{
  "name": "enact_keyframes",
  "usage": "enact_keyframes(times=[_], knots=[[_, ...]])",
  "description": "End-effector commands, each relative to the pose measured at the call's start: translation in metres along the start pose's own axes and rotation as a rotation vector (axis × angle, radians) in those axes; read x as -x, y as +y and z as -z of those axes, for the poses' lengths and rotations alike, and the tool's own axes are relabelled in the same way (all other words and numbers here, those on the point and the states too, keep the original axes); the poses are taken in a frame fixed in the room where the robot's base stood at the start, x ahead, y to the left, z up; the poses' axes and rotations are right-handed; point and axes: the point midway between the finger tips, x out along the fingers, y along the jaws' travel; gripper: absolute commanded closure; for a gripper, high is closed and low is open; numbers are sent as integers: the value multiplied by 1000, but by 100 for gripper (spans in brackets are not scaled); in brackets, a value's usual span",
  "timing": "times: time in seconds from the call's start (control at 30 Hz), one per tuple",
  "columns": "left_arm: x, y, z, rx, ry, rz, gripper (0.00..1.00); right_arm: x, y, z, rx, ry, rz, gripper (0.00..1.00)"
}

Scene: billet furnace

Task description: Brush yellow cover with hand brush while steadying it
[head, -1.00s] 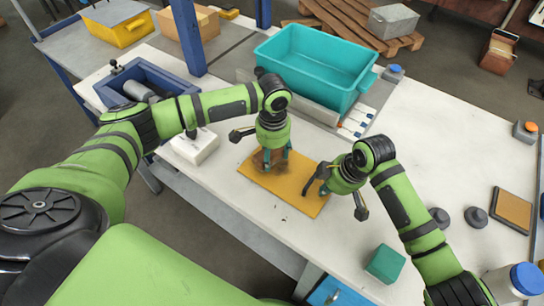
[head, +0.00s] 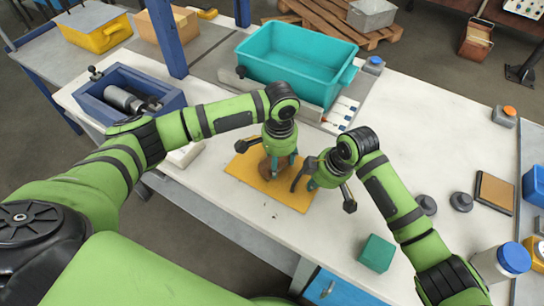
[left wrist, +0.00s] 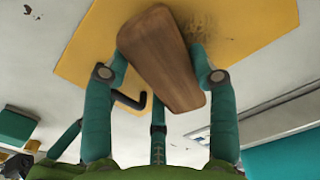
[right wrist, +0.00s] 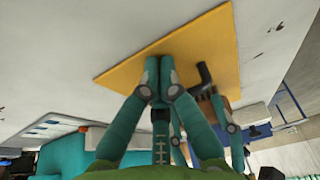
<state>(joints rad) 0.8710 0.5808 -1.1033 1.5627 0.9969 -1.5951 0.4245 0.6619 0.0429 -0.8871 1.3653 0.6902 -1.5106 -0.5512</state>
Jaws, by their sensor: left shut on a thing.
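The yellow cover (head: 245,179) lies flat on the white worktop. My left gripper (head: 281,166) is above its middle, shut on the wooden hand brush (left wrist: 163,58). In the left wrist view the brush block lies slantwise between the fingers, over the cover (left wrist: 90,45); its bristles are hidden. Dark smudges (left wrist: 200,22) mark the cover. My right gripper (head: 306,182) is at the cover's right part, with its fingers together in the right wrist view (right wrist: 158,75) and the tips over the cover. I cannot tell whether they touch it.
A teal bin (head: 300,62) and a blue tray (head: 155,84) stand behind the cover. A green block (head: 377,253), dark knobs (head: 461,201) and a white jar with a blue lid (head: 500,262) are to the right. The worktop's right part has free room.

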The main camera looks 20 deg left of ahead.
Motion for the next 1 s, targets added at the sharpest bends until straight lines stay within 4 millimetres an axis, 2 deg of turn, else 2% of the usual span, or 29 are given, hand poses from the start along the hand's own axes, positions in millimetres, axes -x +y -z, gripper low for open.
enact_keyframes(times=[0.13,0.37,0.8,1.0], knots=[[-3,15,3,-3,-2,-4,68,-4,-3,-3,-2,-7,8,100],[-2,17,3,-1,-4,-4,68,-4,-3,-3,-2,-7,8,100],[1,-16,-6,2,-3,-1,68,-4,-2,-3,-2,-7,7,100],[1,-22,-7,0,-2,-2,68,-4,-2,-3,-2,-7,7,100]])
